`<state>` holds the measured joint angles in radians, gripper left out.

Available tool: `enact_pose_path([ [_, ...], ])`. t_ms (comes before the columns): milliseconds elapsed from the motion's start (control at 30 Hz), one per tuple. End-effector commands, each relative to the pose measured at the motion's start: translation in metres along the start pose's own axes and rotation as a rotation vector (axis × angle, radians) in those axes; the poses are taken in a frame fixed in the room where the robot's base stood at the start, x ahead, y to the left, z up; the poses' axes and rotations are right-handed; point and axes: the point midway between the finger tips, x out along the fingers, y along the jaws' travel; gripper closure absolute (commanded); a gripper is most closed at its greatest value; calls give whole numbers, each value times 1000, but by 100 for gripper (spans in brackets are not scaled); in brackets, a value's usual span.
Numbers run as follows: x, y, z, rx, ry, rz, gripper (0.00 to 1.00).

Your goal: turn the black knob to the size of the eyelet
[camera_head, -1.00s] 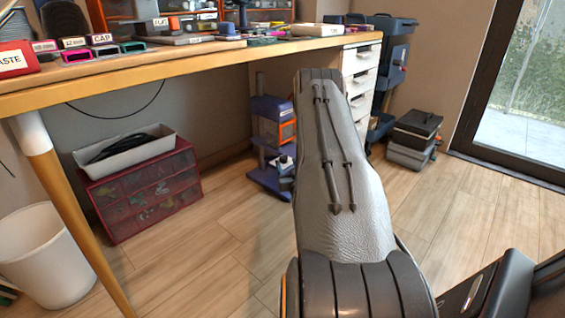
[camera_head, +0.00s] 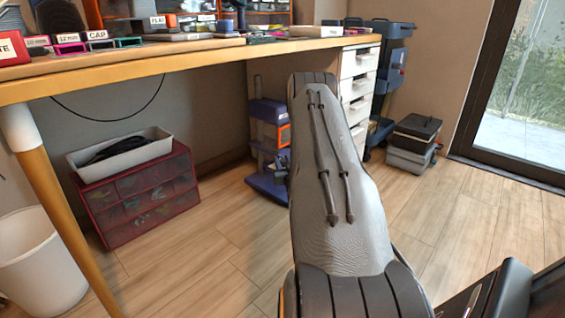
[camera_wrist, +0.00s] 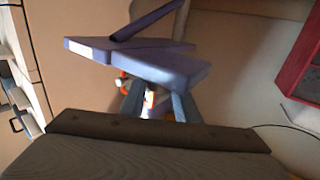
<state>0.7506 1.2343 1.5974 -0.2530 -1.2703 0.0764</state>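I cannot make out a black knob or an eyelet in either view. A purple stand with an orange part (camera_head: 267,108) is on the floor under the table in the head view, partly hidden by my arm. A purple stand fills the middle of the wrist view (camera_wrist: 150,62), seen the other way up, with orange and white parts below it. My gripper is hidden behind my arm in the head view. In the wrist view a dark bar crosses the bottom, with two blue-grey pieces above it; I cannot tell whether these are my fingers or parts of the stand.
A wooden table (camera_head: 200,61) bears boxes and small tools. Beneath it are a red drawer cabinet (camera_head: 140,197) with a grey tray (camera_head: 120,152) on top and a white bin (camera_head: 38,262). White drawers (camera_head: 359,92) and dark cases (camera_head: 413,140) stand right.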

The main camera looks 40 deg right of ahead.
Motion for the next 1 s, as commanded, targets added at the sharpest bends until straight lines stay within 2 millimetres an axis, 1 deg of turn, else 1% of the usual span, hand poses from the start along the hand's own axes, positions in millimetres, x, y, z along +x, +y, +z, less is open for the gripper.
enact_pose_path([
  [267, 0, 1, 0, 0, 0, -15, 93],
  [467, -1, 2, 0, -1, -1, -92, 93],
  [1000, 0, 3, 2, -3, 1, -526, 93],
])
